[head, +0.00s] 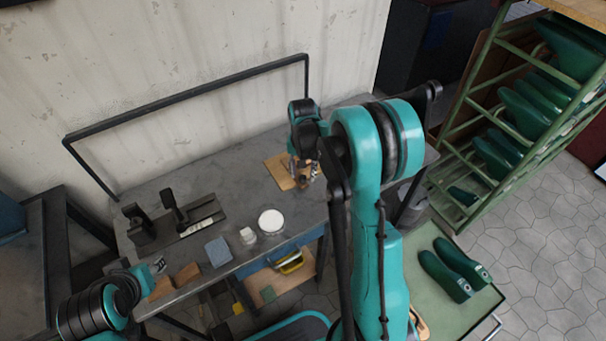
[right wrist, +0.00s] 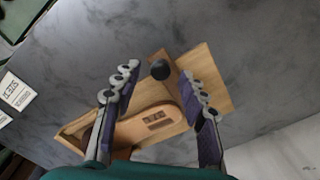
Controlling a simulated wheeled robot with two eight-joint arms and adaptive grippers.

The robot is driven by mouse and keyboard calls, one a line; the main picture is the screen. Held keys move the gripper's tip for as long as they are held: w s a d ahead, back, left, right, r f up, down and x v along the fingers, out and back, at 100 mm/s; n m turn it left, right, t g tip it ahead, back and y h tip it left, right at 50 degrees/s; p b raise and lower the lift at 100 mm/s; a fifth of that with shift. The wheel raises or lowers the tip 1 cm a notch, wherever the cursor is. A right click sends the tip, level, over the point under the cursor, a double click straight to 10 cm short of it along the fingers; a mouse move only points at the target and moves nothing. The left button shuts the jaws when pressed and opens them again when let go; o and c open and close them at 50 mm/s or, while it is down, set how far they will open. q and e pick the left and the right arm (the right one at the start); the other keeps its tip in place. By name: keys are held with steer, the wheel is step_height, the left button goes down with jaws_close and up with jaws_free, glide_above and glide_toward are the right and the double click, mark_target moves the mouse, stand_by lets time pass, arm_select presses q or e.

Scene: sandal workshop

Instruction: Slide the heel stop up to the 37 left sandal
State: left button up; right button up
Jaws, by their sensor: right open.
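A pale wooden fixture lies on the grey bench; its board (head: 279,172) shows in the head view. In the right wrist view a rounded, sole-shaped wooden piece (right wrist: 172,113) with a dark marking, too small to read, lies between my fingers.
Green lasts (head: 447,272) lie on a green table at right. A green rack (head: 480,120) stands behind it.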

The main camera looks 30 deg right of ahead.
step_height(320, 180, up, 11)
steer(key=shift+f, duration=0.2)
stand_by(0.5)
steer(key=s+a+r+n+t, duration=0.2)
steer(key=s+a+n+t, duration=0.1)
steer(key=s, duration=0.6)
steer(key=s+a+r+n+t, duration=0.2)
steer(key=s+a+n+t, duration=0.2)
steer(key=s+a, duration=0.3)
steer(key=s+n, duration=0.1)
steer(key=s, duration=0.1)
steer(key=shift+s+a+r, duration=0.2)
steer(key=shift+s+a, duration=0.05)
steer(key=shift+s, duration=0.1)
